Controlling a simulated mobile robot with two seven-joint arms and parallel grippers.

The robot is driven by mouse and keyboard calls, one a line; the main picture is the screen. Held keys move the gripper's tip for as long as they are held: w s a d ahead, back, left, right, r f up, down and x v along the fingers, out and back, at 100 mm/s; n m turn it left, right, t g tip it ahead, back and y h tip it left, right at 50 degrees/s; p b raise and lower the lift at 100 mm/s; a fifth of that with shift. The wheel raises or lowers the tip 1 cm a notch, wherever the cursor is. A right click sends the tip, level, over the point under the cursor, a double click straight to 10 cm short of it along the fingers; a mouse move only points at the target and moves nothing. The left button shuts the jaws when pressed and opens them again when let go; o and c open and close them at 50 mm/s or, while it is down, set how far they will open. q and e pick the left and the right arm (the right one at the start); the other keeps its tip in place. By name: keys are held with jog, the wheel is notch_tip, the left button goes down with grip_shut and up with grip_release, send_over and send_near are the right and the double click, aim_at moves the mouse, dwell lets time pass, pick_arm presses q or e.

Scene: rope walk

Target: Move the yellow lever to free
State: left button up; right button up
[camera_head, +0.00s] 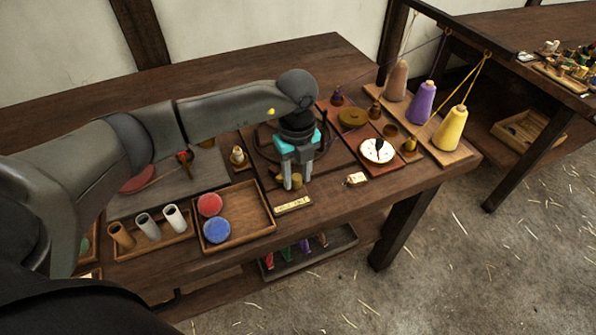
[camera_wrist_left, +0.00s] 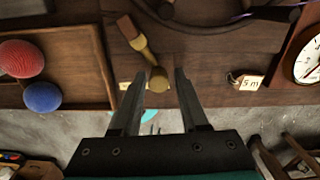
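The yellow lever (camera_wrist_left: 140,42) shows in the left wrist view as a short wood-and-yellow handle with a round yellow knob (camera_wrist_left: 158,78) at its near end. The knob lies in the gap between the fingertips of my left gripper (camera_wrist_left: 159,76). The fingers are apart, with space on both sides of the knob, and I cannot see them touch it. In the head view my left gripper (camera_head: 297,184) points down over the table's front part, and its fingers largely hide the lever. My right gripper is in neither view.
A small lettered plate (camera_head: 293,205) lies in front of the lever. A tray (camera_head: 262,222) with red and blue balls stands to the left. A white dial (camera_head: 377,151), a "5 m" tag (camera_head: 356,179) and coloured cones (camera_head: 450,128) with threads stand to the right.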

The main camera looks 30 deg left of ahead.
pick_arm(q)
jog(key=shift+r+p, duration=2.45)
jog(key=shift+r, duration=0.35)
jog(key=shift+r+p, duration=0.7)
jog(key=shift+r, duration=0.1)
jog(key=shift+f, duration=0.1)
